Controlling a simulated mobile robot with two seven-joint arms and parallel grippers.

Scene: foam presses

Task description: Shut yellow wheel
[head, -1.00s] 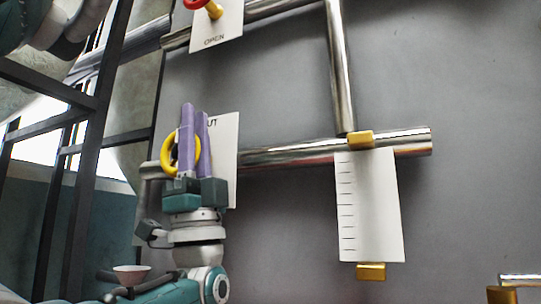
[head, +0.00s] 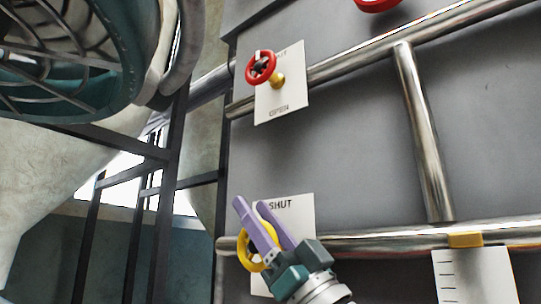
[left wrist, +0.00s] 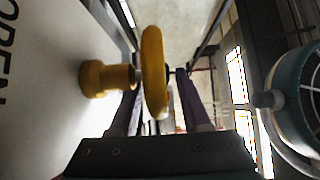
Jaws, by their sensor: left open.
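The yellow wheel (head: 243,252) is on a pipe low in the head view, in front of a white card (head: 304,212) marked SHUT. My left gripper (head: 251,204) has purple fingers, leans to the left and partly hides the wheel. In the left wrist view the yellow wheel (left wrist: 153,72) is seen edge-on, with its yellow stem on the left. My left gripper (left wrist: 158,82) is open there, with one finger on each side of the rim. Whether the fingers touch the rim cannot be told. My right gripper is not in view.
A red wheel (head: 261,67) with a card marked OPEN is on the upper pipe, and another red wheel (head: 377,3) is at the top edge. A vertical pipe (head: 424,130) joins the two pipes. A scale card (head: 478,277) hangs at the lower right. Dark frame bars (head: 173,200) stand on the left.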

